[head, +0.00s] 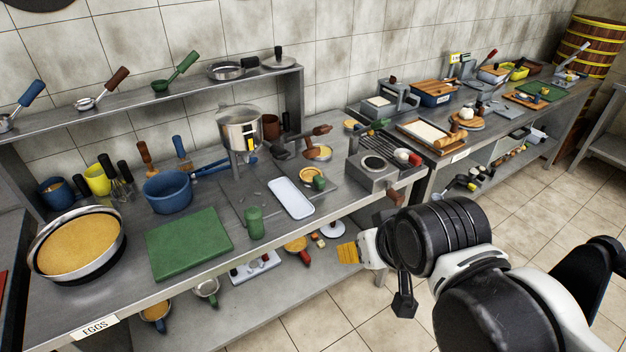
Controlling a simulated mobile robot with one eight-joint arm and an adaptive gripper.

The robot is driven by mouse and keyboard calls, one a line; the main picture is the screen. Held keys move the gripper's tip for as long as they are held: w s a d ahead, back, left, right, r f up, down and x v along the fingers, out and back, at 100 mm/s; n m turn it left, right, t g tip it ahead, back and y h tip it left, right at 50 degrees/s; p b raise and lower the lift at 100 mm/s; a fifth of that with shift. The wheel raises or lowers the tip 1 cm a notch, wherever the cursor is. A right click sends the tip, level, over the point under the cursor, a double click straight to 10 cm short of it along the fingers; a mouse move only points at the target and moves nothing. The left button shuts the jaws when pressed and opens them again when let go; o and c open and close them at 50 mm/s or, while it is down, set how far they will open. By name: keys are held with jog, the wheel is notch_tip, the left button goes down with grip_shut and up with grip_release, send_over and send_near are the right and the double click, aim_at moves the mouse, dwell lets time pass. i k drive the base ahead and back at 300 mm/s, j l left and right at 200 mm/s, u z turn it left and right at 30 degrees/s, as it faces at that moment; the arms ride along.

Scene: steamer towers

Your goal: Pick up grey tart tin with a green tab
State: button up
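A small grey round tin (206,287) with a green tab sits on the lower shelf under the near counter, close to its front edge. On the counter above, a golden round tart (311,174) has a green piece at its lower right; I cannot tell whether that piece is a tab on it. My gripper (384,272) is at the end of my black and white arm, in front of the counter and to the right of both tins. It is apart from them. Its fingers are too unclear to tell how they stand.
The near counter holds a green board (188,243), a blue pot (167,190), a white tray (291,197), a green cup (254,223) and a steel pot (240,133). A white scale-like box (256,266) shares the lower shelf.

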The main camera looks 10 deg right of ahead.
aim_at(310, 175)
jog(key=i+j+z, duration=0.6)
jog(key=i+j, duration=0.2)
jog(key=j, duration=0.1)
